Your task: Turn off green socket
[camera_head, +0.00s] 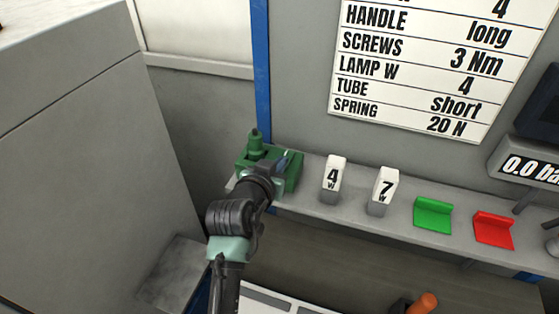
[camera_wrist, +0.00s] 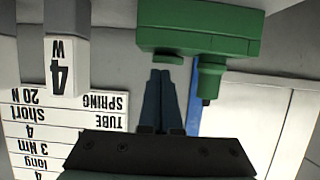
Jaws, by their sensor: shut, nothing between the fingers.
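The green socket (camera_head: 292,180) is a green block at the left end of the grey shelf. A green cylindrical part (camera_head: 255,143) stands up from its left side. My gripper (camera_head: 284,162) is in front of the socket and partly hides it. In the wrist view, which is upside down, the socket (camera_wrist: 215,22) is at the top. The cylindrical part (camera_wrist: 210,80) and a small round green knob (camera_wrist: 168,58) stick out from it. My gripper's fingers (camera_wrist: 161,74) are shut and empty, with their tips close to the knob. I cannot tell whether they touch it.
On the shelf (camera_head: 313,190), right of the socket, stand white blocks marked 4 W (camera_head: 334,174) and 7 W (camera_head: 384,186). Further right are a green holder (camera_head: 433,213) and a red holder (camera_head: 493,230). A blue post (camera_head: 261,70) rises behind the socket.

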